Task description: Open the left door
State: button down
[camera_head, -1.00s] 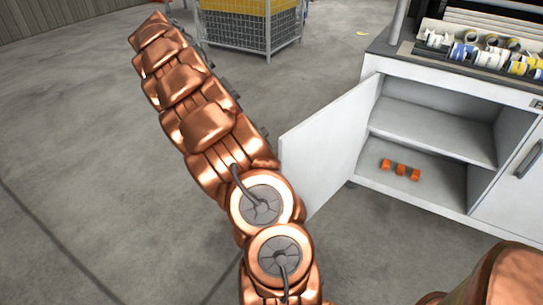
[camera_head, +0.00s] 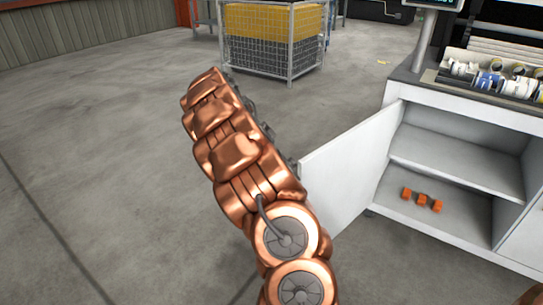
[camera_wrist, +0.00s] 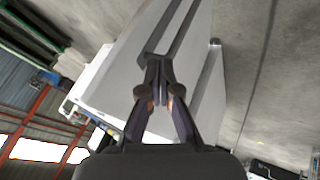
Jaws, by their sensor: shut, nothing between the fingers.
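The left door (camera_head: 350,175) is a plain white panel. It stands swung wide open, out from the left side of the white cabinet (camera_head: 460,232), with the shelved inside exposed. My copper arm crosses in front of its outer edge in the head view. My gripper is hidden there. In the wrist view my gripper (camera_wrist: 157,78) is shut and empty. Its fingertips are in front of a pale panel (camera_wrist: 125,75), which looks like the door, with long grey bars on it. I cannot tell whether the tips touch it.
Several small orange blocks (camera_head: 422,200) lie on the cabinet's bottom. Rolls and tools (camera_head: 490,80) sit on the worktop. A wire cage (camera_head: 272,42) with yellow and dark contents stands at the back. The grey floor (camera_head: 90,150) to the left is clear.

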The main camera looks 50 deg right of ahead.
jog(key=shift+s+a+f, duration=0.15)
jog(key=shift+s, duration=0.9)
jog(key=shift+s+a+f, duration=0.1)
jog(key=shift+s, duration=0.95)
jog(key=shift+s, duration=0.1)
